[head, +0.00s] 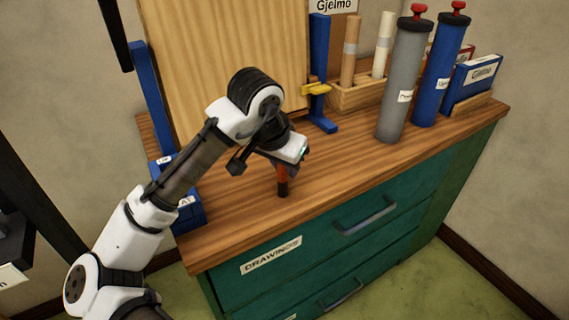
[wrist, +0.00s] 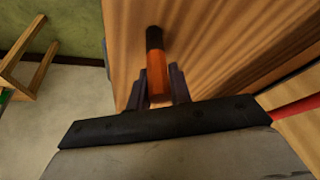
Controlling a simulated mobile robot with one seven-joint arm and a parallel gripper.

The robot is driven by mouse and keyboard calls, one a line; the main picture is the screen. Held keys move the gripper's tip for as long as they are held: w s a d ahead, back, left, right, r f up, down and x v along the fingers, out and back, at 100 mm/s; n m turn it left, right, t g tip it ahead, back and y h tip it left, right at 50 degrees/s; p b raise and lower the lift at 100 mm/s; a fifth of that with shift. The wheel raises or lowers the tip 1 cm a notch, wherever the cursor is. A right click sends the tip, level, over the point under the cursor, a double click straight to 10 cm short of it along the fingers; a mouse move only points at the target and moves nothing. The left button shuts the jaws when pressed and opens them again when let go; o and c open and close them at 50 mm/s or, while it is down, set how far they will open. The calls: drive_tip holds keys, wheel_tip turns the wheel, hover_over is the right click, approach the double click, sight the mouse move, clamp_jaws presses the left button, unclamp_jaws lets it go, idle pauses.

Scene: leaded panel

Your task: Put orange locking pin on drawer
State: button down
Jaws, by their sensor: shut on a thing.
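The orange locking pin (head: 283,179) has an orange body and a dark end. My gripper (wrist: 158,98) is shut on its orange part, as the wrist view shows, with the dark end (wrist: 154,38) sticking out past the fingers. In the head view the pin hangs roughly upright below my gripper (head: 283,165), dark end down, over the front part of the wooden top. I cannot tell whether its tip touches the wood. The green drawer (head: 300,262) labelled DRAWINGS, with a grey handle, is shut below the top's front edge.
On the wooden top (head: 350,165) stand a grey tube (head: 402,85), a blue tube (head: 440,75) and a wooden holder with rolls (head: 360,95). A wooden panel (head: 215,60) between blue uprights stands behind my arm. The front right top is clear.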

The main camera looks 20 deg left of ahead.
drive_tip(key=c, duration=1.3)
unclamp_jaws()
drive_tip(key=v, duration=1.2)
drive_tip(key=shift+r, duration=0.2)
